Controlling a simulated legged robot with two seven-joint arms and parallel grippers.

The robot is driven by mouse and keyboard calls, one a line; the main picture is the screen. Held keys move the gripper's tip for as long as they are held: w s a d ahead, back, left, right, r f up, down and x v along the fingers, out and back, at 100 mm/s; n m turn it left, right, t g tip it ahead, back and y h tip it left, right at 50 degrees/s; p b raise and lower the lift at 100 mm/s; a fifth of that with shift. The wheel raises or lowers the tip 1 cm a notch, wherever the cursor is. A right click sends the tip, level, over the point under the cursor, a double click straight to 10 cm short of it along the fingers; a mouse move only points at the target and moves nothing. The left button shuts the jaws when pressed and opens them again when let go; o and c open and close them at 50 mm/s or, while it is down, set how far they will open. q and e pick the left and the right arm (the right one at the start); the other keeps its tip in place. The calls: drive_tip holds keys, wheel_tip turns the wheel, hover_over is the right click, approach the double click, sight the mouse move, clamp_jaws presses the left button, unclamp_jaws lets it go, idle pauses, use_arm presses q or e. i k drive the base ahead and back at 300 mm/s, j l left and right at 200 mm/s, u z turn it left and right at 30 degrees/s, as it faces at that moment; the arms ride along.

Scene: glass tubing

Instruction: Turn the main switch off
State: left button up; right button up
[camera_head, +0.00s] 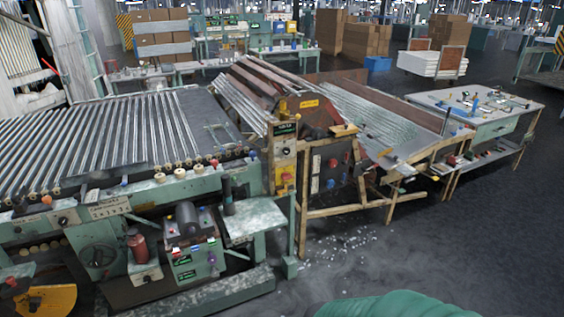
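A tall control post (284,155) stands at the right end of the green roller machine. It carries a small yellow plate with a red part (286,179), which looks like a main switch; its setting is too small to read. Just right of it, a dark cabinet panel (330,168) bears red and blue knobs. I cannot tell for certain which of these is the main switch. Neither of my grippers shows, and nothing touches the post or the panel.
The green machine (120,220) with its rollers fills the left. A wooden frame (345,210) and sloping glass-tube bed (375,120) stand to the right, then a worktable (480,107). White shards (340,245) litter the floor before the frame. Open dark floor (480,240) lies front right.

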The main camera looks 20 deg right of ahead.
sight(286, 176)
drive_tip(key=i+z, duration=0.35)
drive_tip(key=i, duration=0.5)
drive_tip(key=i+j+z, duration=0.15)
drive_tip(key=i+z, duration=0.15)
drive_tip(key=i, duration=0.6)
